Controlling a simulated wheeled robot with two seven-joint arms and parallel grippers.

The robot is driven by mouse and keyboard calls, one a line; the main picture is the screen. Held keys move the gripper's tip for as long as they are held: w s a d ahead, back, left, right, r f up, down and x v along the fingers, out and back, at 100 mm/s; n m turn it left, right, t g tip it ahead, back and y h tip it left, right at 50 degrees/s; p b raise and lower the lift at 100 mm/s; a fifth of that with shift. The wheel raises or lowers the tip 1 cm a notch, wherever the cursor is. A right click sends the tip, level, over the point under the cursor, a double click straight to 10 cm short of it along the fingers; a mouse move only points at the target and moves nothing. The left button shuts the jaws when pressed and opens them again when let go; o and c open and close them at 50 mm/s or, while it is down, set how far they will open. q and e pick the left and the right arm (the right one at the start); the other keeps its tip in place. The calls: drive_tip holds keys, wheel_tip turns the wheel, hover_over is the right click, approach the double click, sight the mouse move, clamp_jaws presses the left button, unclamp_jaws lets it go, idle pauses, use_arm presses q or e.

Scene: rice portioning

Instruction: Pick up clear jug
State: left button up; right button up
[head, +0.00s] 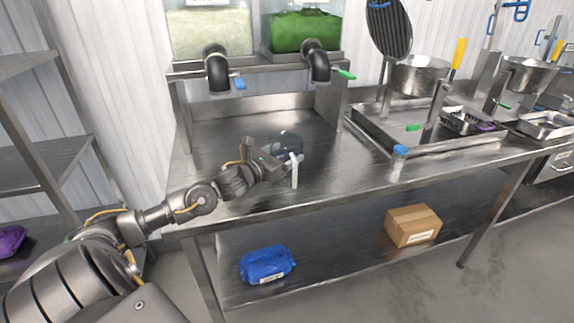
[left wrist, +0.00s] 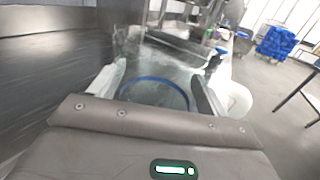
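The clear jug (head: 288,140) stands on the steel table below the dispensers, partly hidden by my left gripper (head: 280,163). It is see-through and hard to outline. In the left wrist view, the jug's round blue ring (left wrist: 155,80) lies between the two widely spaced fingers of my left gripper (left wrist: 165,68). The fingers are on either side of the jug. Whether they press on its walls is not clear. A white curved part (left wrist: 238,97) shows just right of the right finger. My right gripper is in neither view.
Two dispensers stand behind, one with pale grains (head: 210,32) and one with green contents (head: 303,30), with black spouts over the table. A small blue-capped container (head: 398,163) stands near the front edge. A cooking station (head: 400,135) is to the right. The table's left part is clear.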

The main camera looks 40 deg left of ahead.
use_arm(q)
drive_tip(key=shift+c, duration=1.2)
drive_tip(key=shift+r, duration=0.15)
drive_tip(key=shift+r, duration=0.7)
drive_tip(key=s+a+r, duration=0.1)
drive_tip(key=s+r, duration=1)
drive_tip(key=s, duration=0.3)
drive_tip(key=shift+r+p, duration=0.15)
drive_tip(key=shift+p, duration=0.2)
drive_tip(key=shift+s, duration=0.1)
